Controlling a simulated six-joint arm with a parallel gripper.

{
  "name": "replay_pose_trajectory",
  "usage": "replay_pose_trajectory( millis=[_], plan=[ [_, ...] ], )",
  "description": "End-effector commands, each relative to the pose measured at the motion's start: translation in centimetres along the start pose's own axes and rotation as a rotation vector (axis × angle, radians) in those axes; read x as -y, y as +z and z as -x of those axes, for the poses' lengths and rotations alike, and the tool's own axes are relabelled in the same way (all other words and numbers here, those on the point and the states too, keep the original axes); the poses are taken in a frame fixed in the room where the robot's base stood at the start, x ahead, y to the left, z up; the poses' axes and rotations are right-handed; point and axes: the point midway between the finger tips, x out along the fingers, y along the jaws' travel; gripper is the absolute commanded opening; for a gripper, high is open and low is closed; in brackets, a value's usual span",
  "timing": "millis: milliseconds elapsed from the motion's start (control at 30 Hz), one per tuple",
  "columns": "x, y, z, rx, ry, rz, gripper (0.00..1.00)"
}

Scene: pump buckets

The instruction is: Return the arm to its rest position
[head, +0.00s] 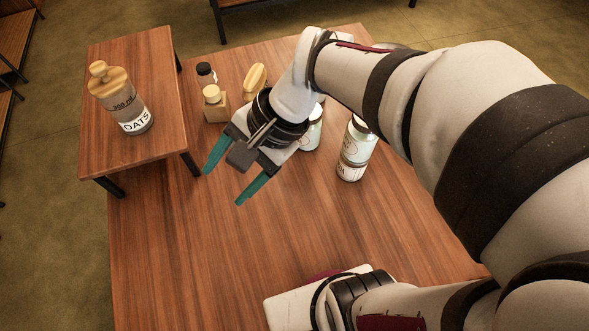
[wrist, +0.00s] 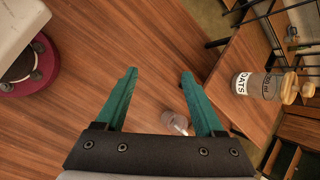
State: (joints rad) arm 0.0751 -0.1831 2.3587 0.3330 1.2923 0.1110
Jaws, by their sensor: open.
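My gripper (head: 221,177) is above the wooden table (head: 180,270), with its two teal fingers spread apart and nothing between them in the head view. The arm reaches in from the right of the head view and hides part of the table's right side.
An oats jar (head: 125,100) with a wooden lid stands on a small side table (head: 155,65) at left. Small bottles (head: 214,104) and white-labelled jars (head: 355,150) stand near and behind my gripper. The table's front left is clear.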

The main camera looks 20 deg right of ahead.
Motion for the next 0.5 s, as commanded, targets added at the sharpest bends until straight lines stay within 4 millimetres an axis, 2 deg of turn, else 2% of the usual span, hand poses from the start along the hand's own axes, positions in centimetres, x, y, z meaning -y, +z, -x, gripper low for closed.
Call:
replay_pose_trajectory(
  millis=[33, 100, 200, 300, 500],
  plan=[
    [-3.8, 0.9, 0.7, -0.071, 0.101, 0.137, 0.70],
    [-8.3, 1.0, 1.6, -0.156, 0.236, 0.285, 0.70],
    [-11.7, 0.4, 2.5, -0.230, 0.348, 0.394, 0.70],
    [-12.6, 0.1, 2.8, -0.250, 0.381, 0.420, 0.70],
    [-12.5, 0.1, 2.8, -0.250, 0.380, 0.417, 0.70]
  ],
)
